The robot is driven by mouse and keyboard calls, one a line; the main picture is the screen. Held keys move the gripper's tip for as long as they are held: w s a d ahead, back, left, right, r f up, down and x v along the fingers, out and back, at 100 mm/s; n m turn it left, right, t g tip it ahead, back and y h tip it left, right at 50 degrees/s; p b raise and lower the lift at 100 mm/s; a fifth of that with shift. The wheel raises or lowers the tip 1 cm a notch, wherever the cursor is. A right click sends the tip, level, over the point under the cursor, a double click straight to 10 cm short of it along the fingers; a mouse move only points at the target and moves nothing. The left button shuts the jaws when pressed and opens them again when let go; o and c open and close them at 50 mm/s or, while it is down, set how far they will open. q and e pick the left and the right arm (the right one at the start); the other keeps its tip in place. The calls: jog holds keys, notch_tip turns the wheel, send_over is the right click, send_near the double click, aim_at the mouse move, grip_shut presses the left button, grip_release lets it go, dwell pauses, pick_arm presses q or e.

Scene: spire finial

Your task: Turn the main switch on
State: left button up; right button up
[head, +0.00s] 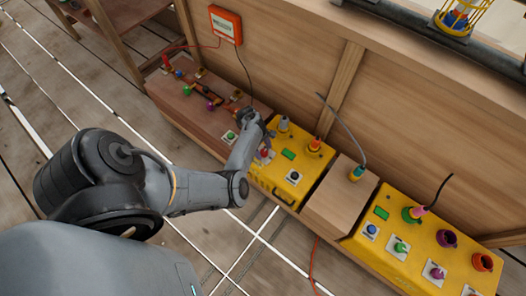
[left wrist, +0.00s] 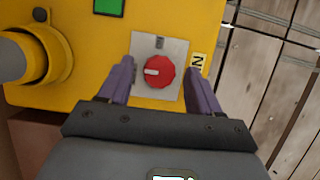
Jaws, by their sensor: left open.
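A red rotary knob with a white pointer mark, which looks like the main switch, sits on a grey square plate on a yellow box. In the left wrist view the knob (left wrist: 160,72) lies between my left gripper's fingers (left wrist: 159,76), and its white mark points left. A partly hidden label (left wrist: 198,64) beside the plate shows letters ending in N. In the head view the knob (head: 265,154) is beside my left gripper (head: 268,142). The left gripper is open, one finger on each side of the knob; contact cannot be told. My right gripper is not in view.
The yellow box (head: 282,180) also carries a green panel and cable plugs. A brown board (head: 195,117) with coloured knobs lies left of it. A wooden block (head: 335,205) and another yellow box (head: 425,250) stand to the right. A wooden wall (head: 300,70) rises behind.

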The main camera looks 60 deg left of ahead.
pick_arm(q)
jog(key=shift+d+f, duration=0.1)
jog(key=shift+f, duration=0.1)
jog(key=shift+c, duration=0.5)
jog(key=c, duration=0.9)
jog(key=shift+c, duration=0.2)
